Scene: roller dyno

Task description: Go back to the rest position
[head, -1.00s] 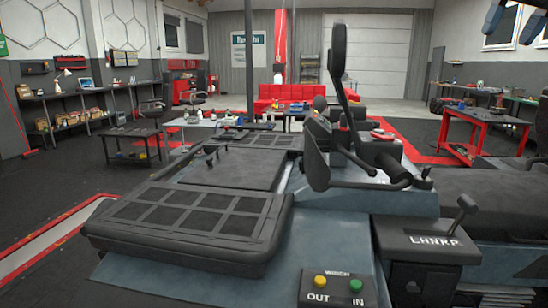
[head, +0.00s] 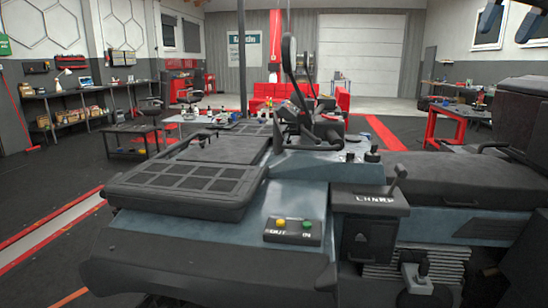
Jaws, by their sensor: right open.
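My right gripper (head: 509,22) shows at the top right edge, its two dark blue-grey fingers apart with nothing between them. It is high up, clear of the vehicle's surfaces. My left gripper is not in view. The vehicle (head: 318,200) fills the middle and right. On it are a winch panel (head: 292,238) with a yellow OUT button and a green IN button, and a gear lever (head: 398,178) on a dark lettered box.
A black rack (head: 190,178) lies on the vehicle's front, with a dark bumper (head: 205,268) below. A dark seat (head: 450,202) is at the right. A red table (head: 450,118) stands behind. Dark floor (head: 45,195) is clear at the left.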

